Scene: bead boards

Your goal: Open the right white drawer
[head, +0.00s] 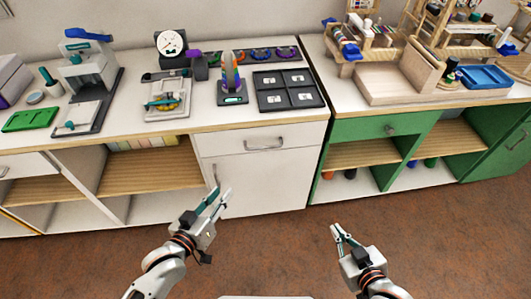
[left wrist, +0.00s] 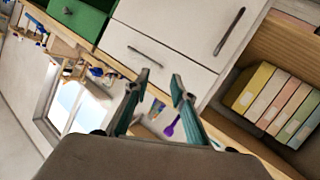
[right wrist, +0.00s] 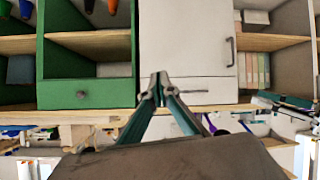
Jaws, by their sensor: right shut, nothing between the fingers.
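The right white drawer (head: 225,142) sits under the worktop, above a white cabinet door, and is closed. Its metal bar handle (head: 264,146) runs across its front. In the left wrist view the drawer handle (left wrist: 146,57) lies beyond the fingertips. My left gripper (head: 222,192) is open and empty, in front of the white door and apart from it. In the left wrist view the left gripper's fingers (left wrist: 160,78) are spread. My right gripper (head: 337,232) is shut and empty over the floor, apart from the furniture. In the right wrist view its fingers (right wrist: 158,82) meet and partly cover the drawer (right wrist: 208,90).
The white door (head: 258,183) has an upright handle (left wrist: 229,32). A green drawer (head: 365,130) with a knob is to the right. Open shelves (head: 150,165) are to the left. Boards, a scale and tools stand on the worktop. The brown floor (head: 270,250) in front is clear.

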